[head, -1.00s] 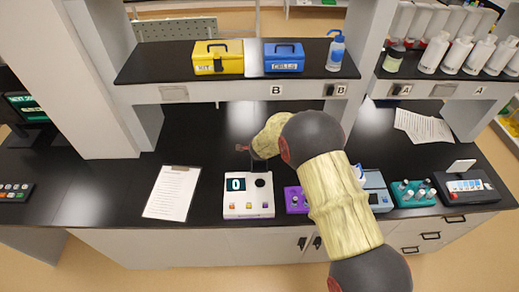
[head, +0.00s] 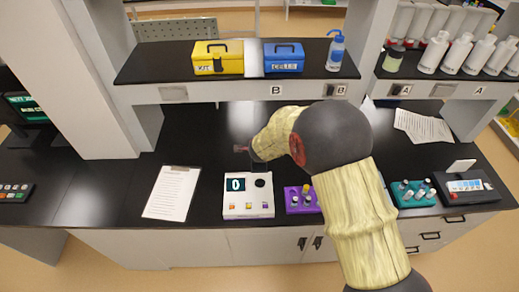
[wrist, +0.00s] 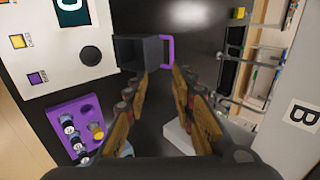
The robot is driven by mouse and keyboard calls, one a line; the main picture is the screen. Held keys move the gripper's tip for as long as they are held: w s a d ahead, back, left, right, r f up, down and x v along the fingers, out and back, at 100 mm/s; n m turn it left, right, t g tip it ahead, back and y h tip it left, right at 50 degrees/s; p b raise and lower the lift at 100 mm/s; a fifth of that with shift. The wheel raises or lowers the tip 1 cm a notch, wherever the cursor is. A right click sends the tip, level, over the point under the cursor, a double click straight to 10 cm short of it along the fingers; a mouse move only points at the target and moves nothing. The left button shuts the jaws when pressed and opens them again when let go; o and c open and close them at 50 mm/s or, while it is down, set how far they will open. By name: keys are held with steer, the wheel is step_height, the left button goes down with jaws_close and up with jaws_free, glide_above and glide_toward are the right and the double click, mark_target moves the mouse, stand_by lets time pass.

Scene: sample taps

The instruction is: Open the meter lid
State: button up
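The meter (head: 246,207) is a white box with a dark display reading 0, coloured buttons and a round black knob; its face also shows in the wrist view (wrist: 50,75). At its back edge, the wrist view shows a dark grey lid (wrist: 138,53) with a purple handle (wrist: 169,50). My gripper (wrist: 160,73) is open and empty in the wrist view. Its fingertips are apart, close to the lid and around the handle's near end; I cannot tell if they touch it. In the head view my arm mostly hides the gripper and lid.
A purple rack (head: 297,207) of vials stands right of the meter, and a teal rack (head: 408,199) further right. A clipboard (head: 172,193) lies to the left. A shelf (head: 190,72) with yellow and blue boxes hangs behind. The left-centre counter is clear.

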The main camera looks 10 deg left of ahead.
steer(key=shift+v, duration=1.6)
steer(key=shift+f, duration=0.1)
